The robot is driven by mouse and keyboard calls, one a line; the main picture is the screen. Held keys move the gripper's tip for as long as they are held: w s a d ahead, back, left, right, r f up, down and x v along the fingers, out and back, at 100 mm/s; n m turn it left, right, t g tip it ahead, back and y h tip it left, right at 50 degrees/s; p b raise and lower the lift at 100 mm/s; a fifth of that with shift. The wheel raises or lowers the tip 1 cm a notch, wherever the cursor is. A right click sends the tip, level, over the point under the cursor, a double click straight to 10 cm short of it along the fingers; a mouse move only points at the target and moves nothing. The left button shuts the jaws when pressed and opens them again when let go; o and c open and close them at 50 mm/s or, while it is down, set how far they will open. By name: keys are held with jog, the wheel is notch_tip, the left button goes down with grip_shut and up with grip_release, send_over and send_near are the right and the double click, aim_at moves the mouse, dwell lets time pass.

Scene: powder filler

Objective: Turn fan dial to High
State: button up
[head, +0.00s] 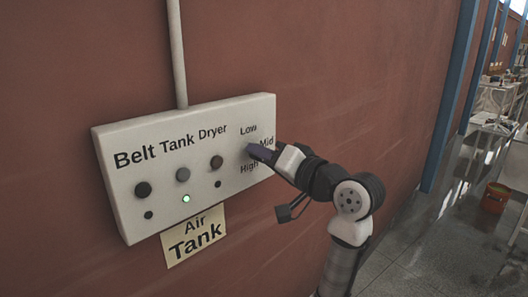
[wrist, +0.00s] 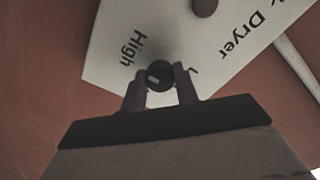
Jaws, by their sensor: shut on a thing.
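The fan dial (wrist: 160,76) is a dark round knob on the white control panel (head: 125,205), among the labels Low, Mid and High. In the wrist view a small light mark shows on its face; I cannot tell for certain which label it points to. The word High lies up and left of the dial there, and part of Low shows to its right. My gripper (wrist: 160,88) has one dark finger on each side of the dial and is shut on it. In the head view my gripper (head: 263,156) reaches the panel from the right and largely hides the dial.
Belt, Tank and Dryer knobs (head: 217,162) sit left of the dial, each with a small lamp below. The Tank lamp (head: 186,198) glows green. An Air Tank sign (head: 194,238) hangs under the panel. A grey pipe (head: 178,55) rises above it. The wall to the right is clear.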

jog(key=shift+f, duration=0.1)
dwell(0.4)
jog(key=o, duration=1)
jog(key=shift+s+d, duration=0.1)
jog(key=b+v, duration=0.4)
jog(key=v, duration=0.9)
jog(key=shift+s+d, duration=0.2)
jog(key=shift+s, duration=0.05)
